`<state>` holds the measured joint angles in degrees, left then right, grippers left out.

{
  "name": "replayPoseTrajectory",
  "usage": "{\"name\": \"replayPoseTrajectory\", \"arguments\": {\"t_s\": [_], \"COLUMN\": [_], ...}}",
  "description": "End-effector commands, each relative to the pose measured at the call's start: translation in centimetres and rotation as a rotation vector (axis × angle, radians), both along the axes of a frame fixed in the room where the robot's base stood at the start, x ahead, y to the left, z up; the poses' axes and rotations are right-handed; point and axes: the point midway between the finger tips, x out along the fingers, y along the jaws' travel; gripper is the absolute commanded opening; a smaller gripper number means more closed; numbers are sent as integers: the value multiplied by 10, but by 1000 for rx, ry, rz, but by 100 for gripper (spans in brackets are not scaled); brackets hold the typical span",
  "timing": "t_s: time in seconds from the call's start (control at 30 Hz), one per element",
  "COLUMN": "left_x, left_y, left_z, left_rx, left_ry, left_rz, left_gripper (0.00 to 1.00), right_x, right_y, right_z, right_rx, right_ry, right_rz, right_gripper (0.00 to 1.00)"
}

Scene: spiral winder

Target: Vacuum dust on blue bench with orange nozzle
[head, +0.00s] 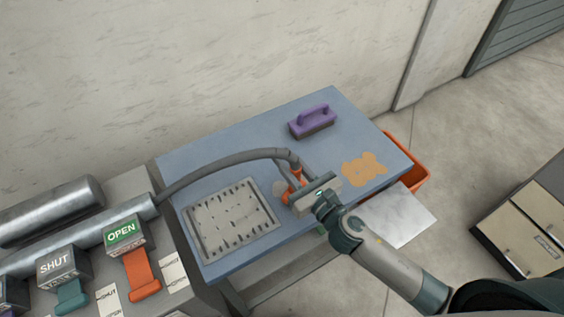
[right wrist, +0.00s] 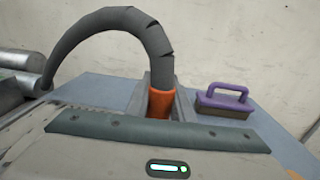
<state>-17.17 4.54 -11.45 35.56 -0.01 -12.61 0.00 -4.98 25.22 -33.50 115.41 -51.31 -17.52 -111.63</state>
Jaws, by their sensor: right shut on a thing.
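My right gripper (head: 291,187) is shut on the orange nozzle (head: 296,181) over the middle of the blue bench (head: 225,175). The orange nozzle also shows between the fingers in the right wrist view (right wrist: 160,103). A grey hose (head: 225,162) arches from the nozzle to a metal pipe at the left. A tan dust patch (head: 364,169) lies on the bench, right of the gripper. A small greyish patch (head: 280,187) shows just left of the nozzle; I cannot tell what it is. The nozzle's tip is hidden by my gripper. My left gripper is not in view.
A grey slotted tray (head: 230,220) lies on the bench's left part. A purple-handled brush (head: 312,121) stands at the back. Levers marked OPEN (head: 123,234) and SHUT (head: 58,266) are at the lower left. An orange bin (head: 417,176) is beyond the right edge.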

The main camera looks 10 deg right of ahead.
Motion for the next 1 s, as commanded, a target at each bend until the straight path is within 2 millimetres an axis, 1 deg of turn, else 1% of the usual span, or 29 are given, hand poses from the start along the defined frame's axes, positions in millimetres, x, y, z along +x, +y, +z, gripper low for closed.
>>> {"name": "replayPoseTrajectory", "arguments": {"t_s": [1.0], "left_x": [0], "left_y": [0], "left_z": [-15], "left_rx": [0], "left_ry": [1], "left_rz": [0], "left_gripper": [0], "right_x": [17], "right_y": [-48], "right_z": [0], "right_rx": [-1], "right_ry": [-1], "right_rz": [0], "right_gripper": [0]}}
